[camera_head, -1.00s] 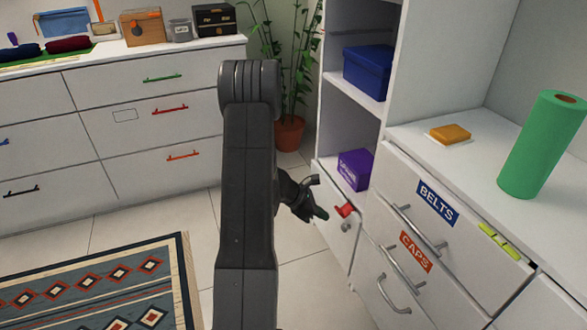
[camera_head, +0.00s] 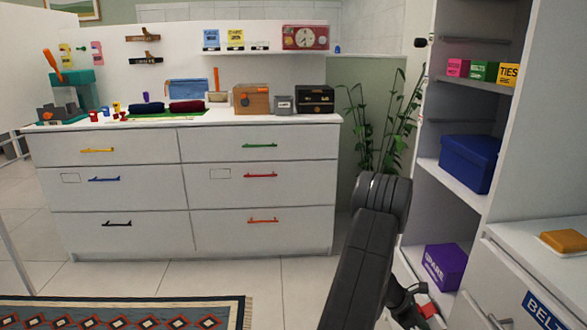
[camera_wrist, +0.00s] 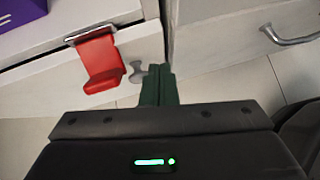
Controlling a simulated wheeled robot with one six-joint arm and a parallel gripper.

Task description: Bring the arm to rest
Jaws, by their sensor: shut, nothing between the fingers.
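My arm (camera_head: 362,255) stands at the lower right of the head view, and its far end is partly hidden and cut off by the frame's bottom. In the wrist view my gripper (camera_wrist: 160,72) is shut and empty, its green fingers together. The fingertips appear close to a small grey knob (camera_wrist: 138,72) on a white drawer front; I cannot tell whether they touch it. A red hook-like piece (camera_wrist: 102,62) hangs over the drawer's edge just left of the fingers. It also shows in the head view (camera_head: 428,311).
The open wardrobe (camera_head: 457,207) at right holds a blue box (camera_head: 470,163) and a purple box (camera_head: 443,267). A plant (camera_head: 385,125) stands behind my arm. A white dresser (camera_head: 185,195) lines the back. A patterned rug (camera_head: 120,312) lies at lower left, with clear tiles between.

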